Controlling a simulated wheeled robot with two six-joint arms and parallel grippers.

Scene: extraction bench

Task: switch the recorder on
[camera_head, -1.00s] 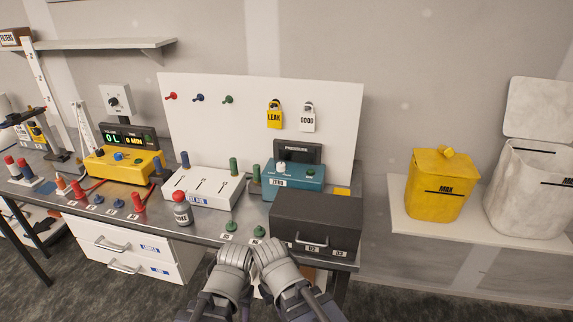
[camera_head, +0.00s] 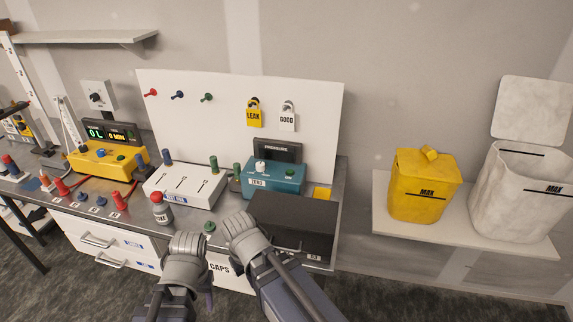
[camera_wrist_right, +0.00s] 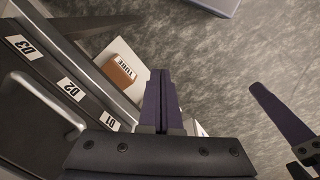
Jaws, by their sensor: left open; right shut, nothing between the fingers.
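The word recorder shows on no device. A teal box (camera_head: 274,180) with a dark PRESSURE screen (camera_head: 278,151), a white knob (camera_head: 260,166) and a green button (camera_head: 289,173) stands at the bench's back right; it may be the recorder. My left gripper (camera_wrist_right: 272,127) is open and empty in the right wrist view; in the head view its wrist is at the bench's front edge. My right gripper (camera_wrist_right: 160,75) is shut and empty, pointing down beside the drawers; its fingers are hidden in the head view. Both are apart from the teal box.
A dark drawer box (camera_head: 292,223) stands right in front of the teal box. A white slider box (camera_head: 185,186), a small bottle (camera_head: 161,210) and a yellow unit with a lit display (camera_head: 108,160) are to the left. A TUBE-labelled brown block (camera_wrist_right: 119,71) is near my right fingers.

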